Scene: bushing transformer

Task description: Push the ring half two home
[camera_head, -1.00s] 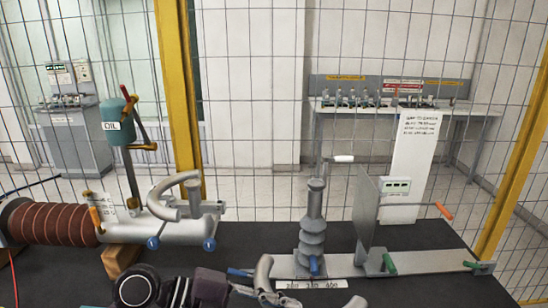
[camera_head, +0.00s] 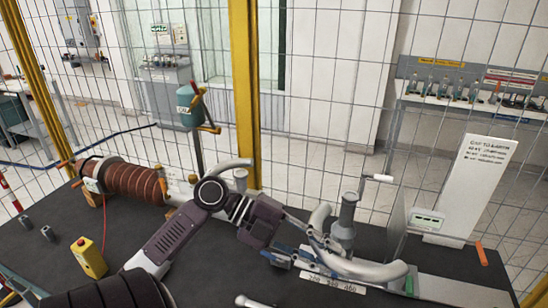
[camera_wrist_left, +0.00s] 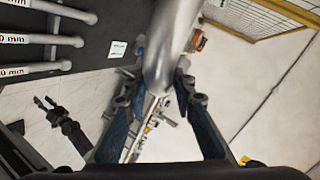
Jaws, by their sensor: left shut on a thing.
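My left gripper (camera_head: 308,236) is shut on a curved grey tube, which I take for ring half two (camera_head: 370,269). The tube is held above the right part of the table, in front of the grey ribbed post (camera_head: 345,217). In the left wrist view, the tube (camera_wrist_left: 172,50) runs between the two fingers (camera_wrist_left: 155,100). Another curved grey tube (camera_head: 232,163) is at the right end of the brown ribbed bushing (camera_head: 136,182), partly hidden by my left arm. A dark shape in the left wrist view may be my right gripper (camera_wrist_left: 48,106); its jaws are unclear.
A yellow box (camera_head: 88,258) stands at the table's left. The teal OIL vessel (camera_head: 190,105) rises behind the bushing. A grey plate (camera_head: 398,228) and white sign (camera_head: 475,185) stand at right. A scale strip (camera_head: 333,283) lies in front of the post. Wire fence stands behind.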

